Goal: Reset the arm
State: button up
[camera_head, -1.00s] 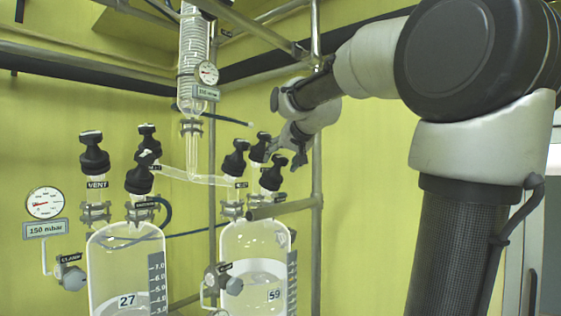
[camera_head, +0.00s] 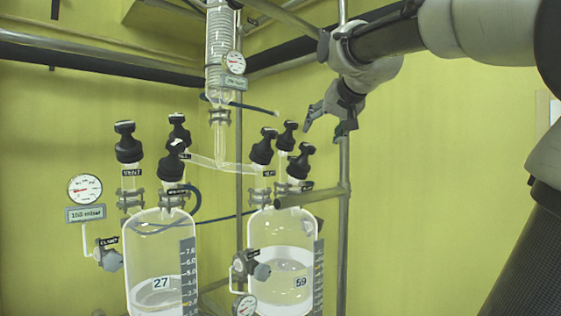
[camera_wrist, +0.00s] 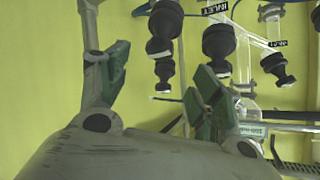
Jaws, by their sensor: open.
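My gripper (camera_head: 328,122) is open and empty in the head view. It hangs above and to the right of the black knobs on the right glass reactor (camera_head: 283,228), with a visible gap to the nearest knob (camera_head: 301,161). In the wrist view, the two green-padded fingers of my gripper (camera_wrist: 158,82) stand apart with nothing between them. Several black knobs (camera_wrist: 219,42) show upside down beyond the right finger, beside an INLET label. My arm (camera_head: 385,35) reaches in from the upper right.
The left reactor (camera_head: 160,265), marked 27, stands beside the right one, marked 59. A coiled glass condenser (camera_head: 221,45) and a gauge (camera_head: 234,62) hang above. A metal post (camera_head: 344,215) rises close by the gripper. Yellow wall (camera_head: 430,190) is bare at right.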

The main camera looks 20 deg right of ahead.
jog(key=s+a+f+n+g, duration=0.2)
jog(key=s+f, duration=0.4)
jog(key=f, duration=0.5)
jog(key=s+a+f+n+g+y, duration=0.1)
jog(key=s+f+n+g, duration=0.1)
jog(key=s+f, duration=0.5)
jog(key=s+a+f+n+g, duration=0.2)
jog(key=s+f+g, duration=0.2)
jog(key=f, duration=1)
jog(key=s, duration=0.3)
jog(key=shift+a+f+y, duration=0.3)
jog(key=shift+a+f, duration=0.05)
jog(key=shift+f, duration=0.05)
